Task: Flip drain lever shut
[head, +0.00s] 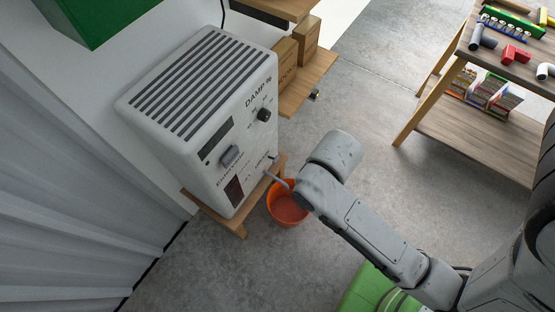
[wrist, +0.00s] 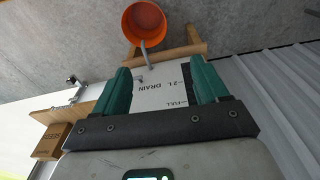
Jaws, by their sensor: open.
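The white dehumidifier (head: 205,115) stands on a wooden stand in the head view. A grey drain spout (head: 275,179) leads from its front to an orange bucket (head: 288,210). A small dark piece beside the spout may be the drain lever (head: 273,157); its position is too small to read. In the wrist view the panel lettered DRAIN (wrist: 152,88) lies between the green fingers of my gripper (wrist: 158,68). The spout (wrist: 146,52) and bucket (wrist: 131,30) are beyond the fingertips. My gripper is open with nothing between the fingers; my arm hides it in the head view.
Cardboard boxes (head: 285,62) sit on a wooden shelf behind the machine. A wooden rack (head: 470,130) with pipe fittings and small boxes stands at the right. Corrugated metal sheeting (head: 65,190) is at the left.

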